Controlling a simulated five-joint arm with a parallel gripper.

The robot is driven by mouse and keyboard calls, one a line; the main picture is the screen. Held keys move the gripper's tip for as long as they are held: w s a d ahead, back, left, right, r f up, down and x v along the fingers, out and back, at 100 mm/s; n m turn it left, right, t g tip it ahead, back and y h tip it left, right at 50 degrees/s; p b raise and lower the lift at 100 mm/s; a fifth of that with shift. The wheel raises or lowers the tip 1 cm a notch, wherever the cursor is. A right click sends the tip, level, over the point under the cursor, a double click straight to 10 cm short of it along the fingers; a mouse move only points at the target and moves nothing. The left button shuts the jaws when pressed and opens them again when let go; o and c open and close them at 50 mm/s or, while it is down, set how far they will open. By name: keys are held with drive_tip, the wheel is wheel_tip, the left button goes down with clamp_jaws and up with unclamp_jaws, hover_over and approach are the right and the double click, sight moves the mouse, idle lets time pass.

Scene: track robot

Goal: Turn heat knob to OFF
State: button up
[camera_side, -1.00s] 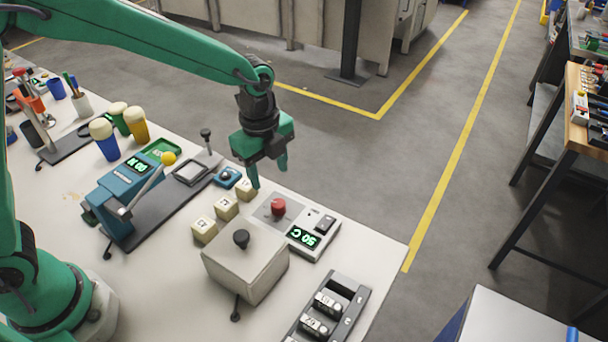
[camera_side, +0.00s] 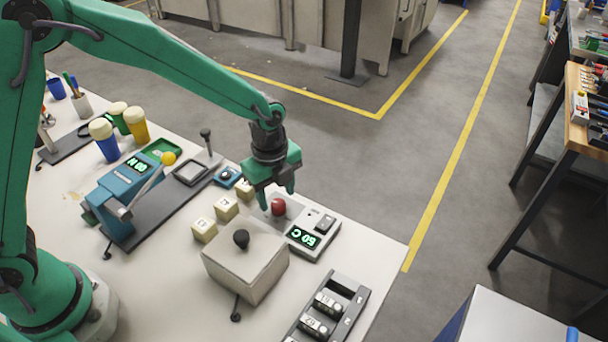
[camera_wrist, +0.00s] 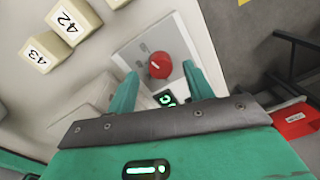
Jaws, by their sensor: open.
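The red heat knob (camera_side: 278,207) stands on a light grey control unit (camera_side: 322,246) near the table's far right edge. My gripper (camera_side: 279,204) is open and points down over the knob. In the wrist view the red knob (camera_wrist: 160,65) shows between and just beyond the two green fingers of my gripper (camera_wrist: 164,84), apart from both. A white mark is visible on the knob's top. The display (camera_wrist: 165,99) is partly hidden by my gripper in that view.
A grey box with a black knob (camera_side: 241,239) stands close in front of the unit. Numbered cream blocks (camera_side: 227,208) lie to its left. A blue button box (camera_side: 227,177) and a teal machine (camera_side: 130,200) stand farther left. A slotted rack (camera_side: 328,310) lies at the front right.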

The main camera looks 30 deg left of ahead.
drive_tip(key=shift+f, duration=1.25)
drive_tip(key=c, duration=1)
